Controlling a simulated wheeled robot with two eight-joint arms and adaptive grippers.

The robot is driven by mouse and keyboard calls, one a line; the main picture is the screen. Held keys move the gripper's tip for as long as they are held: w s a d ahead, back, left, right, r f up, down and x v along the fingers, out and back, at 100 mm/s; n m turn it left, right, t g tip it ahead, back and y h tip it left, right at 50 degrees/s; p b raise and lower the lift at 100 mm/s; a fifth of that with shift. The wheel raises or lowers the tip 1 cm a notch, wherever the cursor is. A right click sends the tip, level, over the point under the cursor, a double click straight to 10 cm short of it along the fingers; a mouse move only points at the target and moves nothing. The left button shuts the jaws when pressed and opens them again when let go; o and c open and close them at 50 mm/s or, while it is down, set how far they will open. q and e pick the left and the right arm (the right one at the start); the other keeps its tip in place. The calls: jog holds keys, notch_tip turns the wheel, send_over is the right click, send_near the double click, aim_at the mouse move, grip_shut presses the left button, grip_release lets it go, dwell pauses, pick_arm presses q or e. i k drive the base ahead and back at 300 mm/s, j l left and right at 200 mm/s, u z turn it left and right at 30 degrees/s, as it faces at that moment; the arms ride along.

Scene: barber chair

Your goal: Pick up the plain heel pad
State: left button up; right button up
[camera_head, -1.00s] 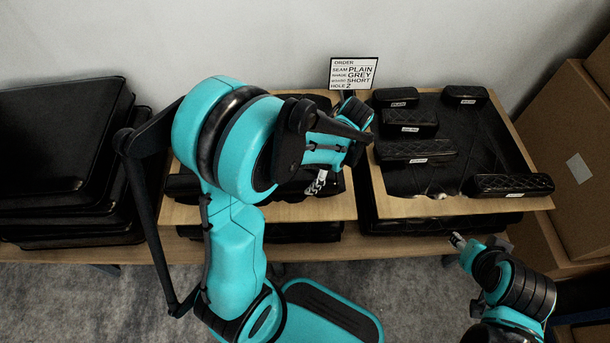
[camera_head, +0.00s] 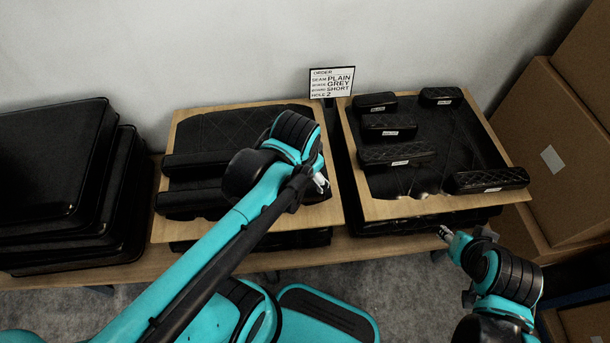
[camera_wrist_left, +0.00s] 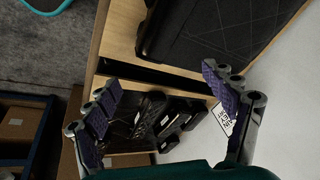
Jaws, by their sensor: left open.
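Several black pads with small white labels lie on the right-hand board (camera_head: 410,209). A small pad (camera_head: 375,101) is at its back left and another (camera_head: 440,96) at its back right. A longer pad (camera_head: 388,126), a wider one (camera_head: 397,152) and a quilted one (camera_head: 487,181) lie farther forward. I cannot read the labels, so I cannot tell which is the plain heel pad. My left gripper (camera_head: 321,183) is over the left board's right edge, left of these pads. The left wrist view shows its fingers (camera_wrist_left: 165,110) spread and empty. My right gripper (camera_head: 447,235) is in front of the table; its jaws are too small to judge.
An order card (camera_head: 331,83) reading PLAIN, GREY, SHORT, 2 stands behind the boards. The left board (camera_head: 160,229) carries black pads (camera_head: 195,163), partly hidden by my left arm. Black cushions (camera_head: 50,160) are stacked at left. Cardboard boxes (camera_head: 550,150) stand at right.

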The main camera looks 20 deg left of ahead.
aim_at(384, 100)
jog(key=i+l+u, duration=0.15)
jog(key=i+l, duration=0.2)
jog(key=i+l+u, duration=0.2)
jog(key=i+l, duration=0.15)
jog(key=i+l+u, duration=0.15)
jog(key=i+l, duration=0.2)
jog(key=l, duration=0.25)
